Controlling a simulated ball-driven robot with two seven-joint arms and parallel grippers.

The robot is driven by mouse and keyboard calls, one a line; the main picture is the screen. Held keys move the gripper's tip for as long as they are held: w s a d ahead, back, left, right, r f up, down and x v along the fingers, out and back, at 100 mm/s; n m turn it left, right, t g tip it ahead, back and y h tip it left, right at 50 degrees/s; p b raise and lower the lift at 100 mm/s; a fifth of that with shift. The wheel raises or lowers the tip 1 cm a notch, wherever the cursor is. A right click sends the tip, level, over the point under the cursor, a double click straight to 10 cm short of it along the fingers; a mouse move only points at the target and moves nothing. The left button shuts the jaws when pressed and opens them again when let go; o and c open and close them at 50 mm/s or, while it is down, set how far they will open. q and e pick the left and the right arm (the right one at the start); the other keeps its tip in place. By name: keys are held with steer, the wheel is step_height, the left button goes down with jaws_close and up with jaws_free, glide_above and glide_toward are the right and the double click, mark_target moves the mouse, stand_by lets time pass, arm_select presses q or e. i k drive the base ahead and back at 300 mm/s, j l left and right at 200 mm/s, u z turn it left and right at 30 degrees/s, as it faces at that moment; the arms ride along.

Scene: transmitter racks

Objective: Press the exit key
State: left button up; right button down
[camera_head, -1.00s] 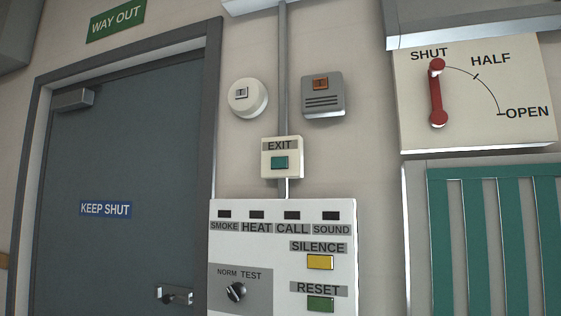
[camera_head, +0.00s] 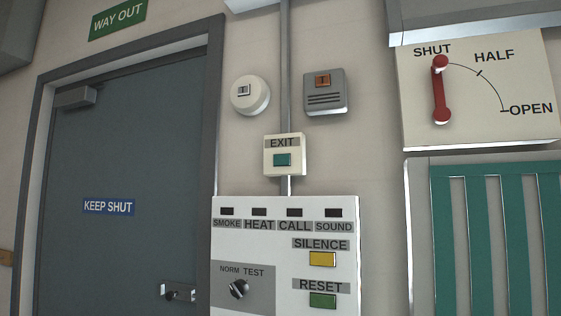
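The exit key (camera_head: 282,160) is a small green rectangular button on a cream box (camera_head: 296,142) labelled EXIT. The box is fixed to the wall in the middle of the head view, on a vertical conduit and just above a white alarm panel. Nothing covers the key. Neither of my grippers shows in the head view.
The white panel (camera_head: 231,250) has a yellow SILENCE key (camera_head: 322,259), a green RESET key (camera_head: 323,301) and a NORM/TEST knob (camera_head: 238,289). A closed grey door (camera_head: 130,150) is at left. A red lever (camera_head: 440,90) points at SHUT above green slats (camera_head: 485,240) at right.

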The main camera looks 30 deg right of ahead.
mark_target(285, 159)
steer(key=i+j, duration=1.05)
steer(key=i, duration=0.25)
steer(key=z, duration=1.2)
